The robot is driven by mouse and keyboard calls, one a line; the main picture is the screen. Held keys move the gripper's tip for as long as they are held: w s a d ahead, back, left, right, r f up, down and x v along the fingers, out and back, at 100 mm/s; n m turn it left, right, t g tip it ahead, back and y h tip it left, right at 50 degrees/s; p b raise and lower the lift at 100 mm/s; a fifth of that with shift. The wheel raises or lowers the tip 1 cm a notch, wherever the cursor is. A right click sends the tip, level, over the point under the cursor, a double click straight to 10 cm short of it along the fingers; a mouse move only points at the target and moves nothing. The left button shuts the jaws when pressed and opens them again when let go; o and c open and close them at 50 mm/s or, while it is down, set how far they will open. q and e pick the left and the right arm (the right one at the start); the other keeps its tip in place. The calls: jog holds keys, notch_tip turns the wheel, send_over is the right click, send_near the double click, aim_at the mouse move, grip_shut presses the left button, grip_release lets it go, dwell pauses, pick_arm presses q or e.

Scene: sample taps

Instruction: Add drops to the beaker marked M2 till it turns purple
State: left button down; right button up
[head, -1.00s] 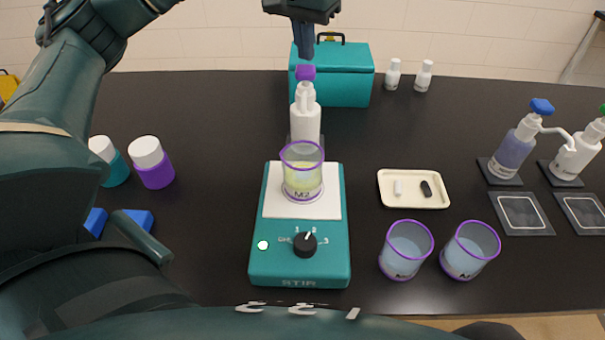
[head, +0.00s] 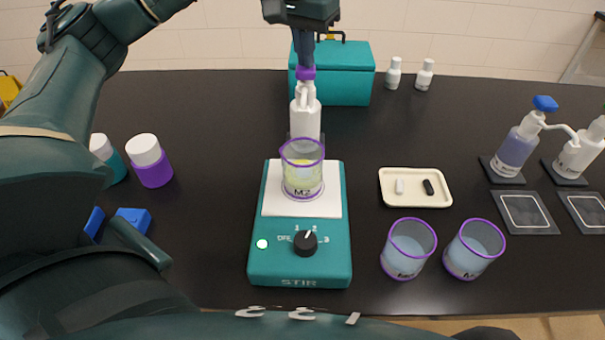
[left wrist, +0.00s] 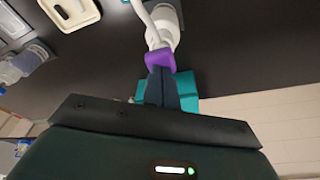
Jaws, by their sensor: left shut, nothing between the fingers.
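The beaker marked M2 (head: 302,182) has a purple rim and pale yellow liquid. It stands on the white plate of the teal stirrer (head: 300,262). Just behind it is a white pump bottle (head: 305,122) with a purple head (head: 306,73); its spout points toward the beaker. My left gripper (head: 305,62) is shut, pointing down, with its fingertips on the purple head. The left wrist view shows the closed fingers (left wrist: 160,86) against the purple head (left wrist: 160,59). Nothing is held between them. My right gripper is out of view.
Two beakers of bluish liquid (head: 409,262) (head: 474,262) stand right of the stirrer. A cream tray (head: 415,202) holds a white and a black piece. Blue-headed (head: 516,148) and white (head: 580,155) pump bottles stand at right. Capped jars (head: 152,168) stand left; a teal box (head: 345,85) stands behind.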

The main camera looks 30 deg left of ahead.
pick_arm(q)
jog(key=shift+f, duration=0.45)
jog(key=shift+r, duration=0.1)
jog(key=shift+w+p+v, duration=0.25)
jog(key=shift+p+v, duration=0.8)
jog(key=shift+v, duration=0.2)
jog(key=shift+r, duration=0.25)
jog(key=p+v, duration=0.2)
jog(key=w+p+v, duration=0.1)
jog(key=p+v, duration=0.2)
jog(key=shift+r, duration=0.45)
